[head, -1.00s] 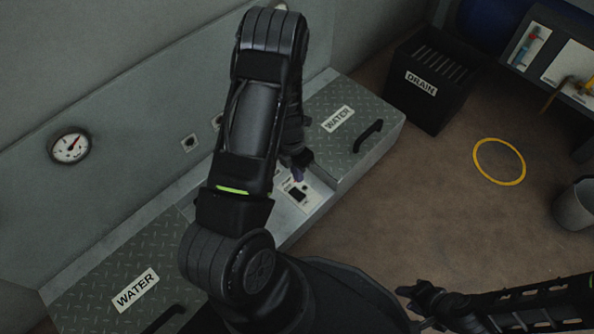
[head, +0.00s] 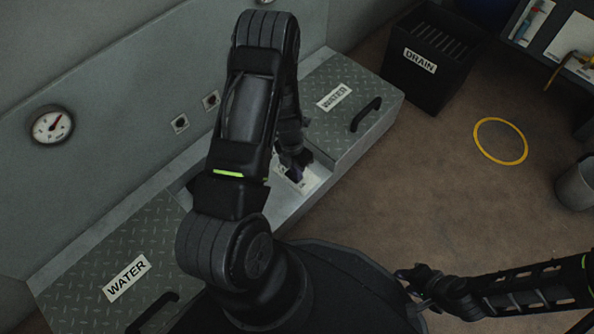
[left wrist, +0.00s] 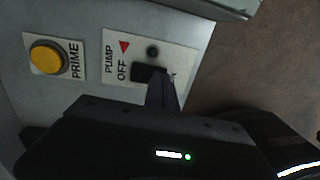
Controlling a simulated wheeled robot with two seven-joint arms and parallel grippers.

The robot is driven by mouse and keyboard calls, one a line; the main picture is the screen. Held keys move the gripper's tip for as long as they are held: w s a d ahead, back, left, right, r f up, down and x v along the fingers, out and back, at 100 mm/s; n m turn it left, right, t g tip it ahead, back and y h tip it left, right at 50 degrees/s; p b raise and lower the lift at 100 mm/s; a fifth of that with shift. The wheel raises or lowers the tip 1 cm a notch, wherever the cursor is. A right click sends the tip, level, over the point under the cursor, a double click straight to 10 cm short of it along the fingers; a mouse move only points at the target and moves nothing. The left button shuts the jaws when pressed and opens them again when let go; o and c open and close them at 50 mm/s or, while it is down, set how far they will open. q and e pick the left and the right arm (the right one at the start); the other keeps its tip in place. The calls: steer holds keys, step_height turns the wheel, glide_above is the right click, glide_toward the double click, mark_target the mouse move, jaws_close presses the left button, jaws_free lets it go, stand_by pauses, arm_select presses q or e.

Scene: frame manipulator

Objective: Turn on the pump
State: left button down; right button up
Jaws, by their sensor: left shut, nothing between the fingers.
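The white PUMP plate (left wrist: 183,58) shows in the left wrist view, with a red triangle, the word OFF, a small dark round part and a black switch (left wrist: 146,73). In the head view the plate (head: 312,178) is partly hidden by my left arm and gripper. My left gripper (left wrist: 166,88) is shut and empty, its fingertips at the lower right edge of the switch; I cannot tell whether they touch it. It also shows in the head view (head: 298,168). My right gripper (head: 415,282) is at the lower right, away from the panel; its jaw state is unclear.
A yellow PRIME button (left wrist: 47,57) sits left of the pump plate. Diamond-plate WATER lids with black handles (head: 364,114) flank the recess. A gauge (head: 52,125) is on the wall. A black DRAIN box (head: 430,62) stands beyond; a yellow ring (head: 500,141) marks open floor.

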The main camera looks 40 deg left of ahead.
arm_select(q)
steer(key=shift+d, duration=0.2)
steer(key=shift+f, duration=0.1)
arm_select(e)
steer(key=shift+r, duration=0.1)
arm_select(q)
steer(key=shift+a, duration=0.2)
steer(key=shift+a+r, duration=0.25)
steer(key=shift+a, duration=0.4)
arm_select(e)
steer(key=shift+r, duration=0.15)
